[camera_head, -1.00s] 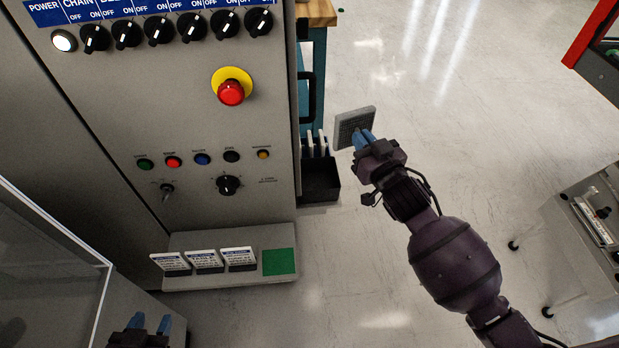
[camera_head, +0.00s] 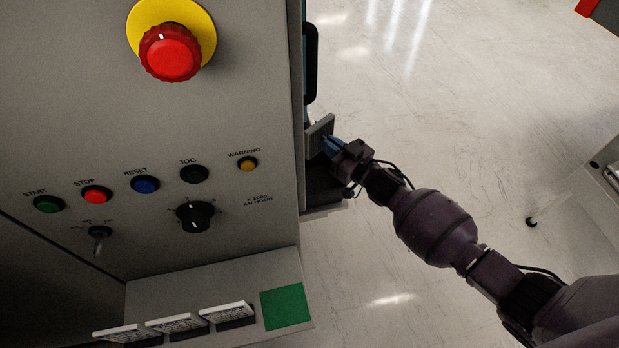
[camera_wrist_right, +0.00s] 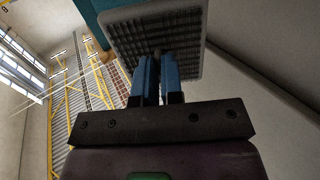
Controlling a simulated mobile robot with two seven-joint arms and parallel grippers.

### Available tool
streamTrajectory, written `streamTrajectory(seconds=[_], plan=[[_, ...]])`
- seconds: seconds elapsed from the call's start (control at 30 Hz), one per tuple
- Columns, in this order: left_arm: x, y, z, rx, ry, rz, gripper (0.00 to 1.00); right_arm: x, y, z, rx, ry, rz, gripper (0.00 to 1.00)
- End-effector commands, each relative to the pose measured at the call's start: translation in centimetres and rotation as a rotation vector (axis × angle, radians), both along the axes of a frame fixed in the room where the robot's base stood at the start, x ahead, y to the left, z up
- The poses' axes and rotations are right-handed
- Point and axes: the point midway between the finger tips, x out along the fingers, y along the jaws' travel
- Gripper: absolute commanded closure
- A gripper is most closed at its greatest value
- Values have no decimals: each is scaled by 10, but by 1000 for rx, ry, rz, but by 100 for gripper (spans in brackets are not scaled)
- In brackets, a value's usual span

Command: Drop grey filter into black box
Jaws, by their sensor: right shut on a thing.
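The grey filter (camera_head: 318,131) is a flat panel with a dark mesh face and a light rim. My right gripper (camera_head: 331,146) is shut on it with blue fingers and holds it beside the cabinet's right edge. In the right wrist view the filter (camera_wrist_right: 180,35) shows large beyond the two blue fingers (camera_wrist_right: 158,75). The black box (camera_head: 322,190) is on the cabinet's right side, below the filter in the picture. The filter and gripper hide part of it, and its inside does not show. My left gripper is out of view.
The grey control cabinet (camera_head: 120,110) fills the left, with a red emergency button (camera_head: 170,52) and several small buttons. A ledge (camera_head: 262,275) below holds tilted cards and a green square (camera_head: 286,307). A black handle (camera_head: 310,62) sticks out at the cabinet's side. Open floor lies right.

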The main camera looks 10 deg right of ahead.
Motion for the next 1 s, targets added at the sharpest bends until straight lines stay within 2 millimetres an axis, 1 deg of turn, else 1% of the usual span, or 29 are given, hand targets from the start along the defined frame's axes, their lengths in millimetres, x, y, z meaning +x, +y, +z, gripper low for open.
streamTrajectory(seconds=[0.03,0.1,0.3,0.4,0.6,0.93,0.97,1.0], plan=[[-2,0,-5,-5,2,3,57,-2,0,-11,0,8,0,100],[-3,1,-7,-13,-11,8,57,-3,1,-20,0,10,0,100],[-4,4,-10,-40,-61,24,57,-4,0,-43,1,13,0,100],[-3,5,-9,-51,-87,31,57,-3,1,-50,1,11,0,100],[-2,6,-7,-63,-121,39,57,-2,1,-55,0,4,0,100],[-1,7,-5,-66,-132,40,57,-1,1,-53,0,0,0,100],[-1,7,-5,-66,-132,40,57,-1,1,-53,0,0,0,88],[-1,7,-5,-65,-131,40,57,-1,1,-53,0,1,0,82]])
